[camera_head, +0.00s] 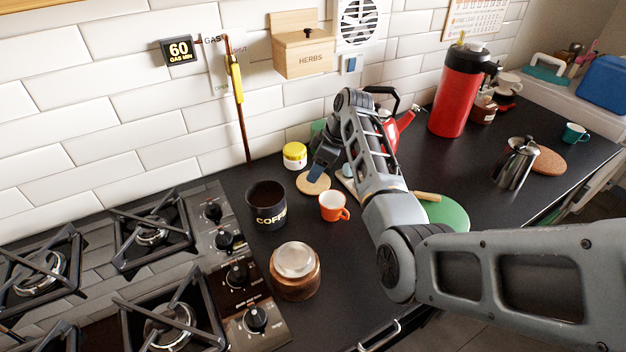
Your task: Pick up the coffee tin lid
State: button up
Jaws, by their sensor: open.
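The black coffee tin (268,212) stands uncovered on the dark counter, right of the hob. A round pale wooden disc (311,187), which looks like its lid, lies flat on the counter behind and right of the tin. My gripper (316,173) points down at the disc's back edge, with its fingertips over or close to it. The gripper is open and small in view; I cannot tell whether it touches the disc. My arm hides part of the counter to the right.
An orange cup (334,207) stands just in front of the disc, and a yellow-and-white jar (295,155) just behind it. A wooden jar with a glassy top (295,270) stands nearer. A red kettle (402,125) is partly behind my arm.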

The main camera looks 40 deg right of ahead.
jog(key=shift+x, duration=0.85)
jog(key=shift+s, duration=0.1)
grip_shut()
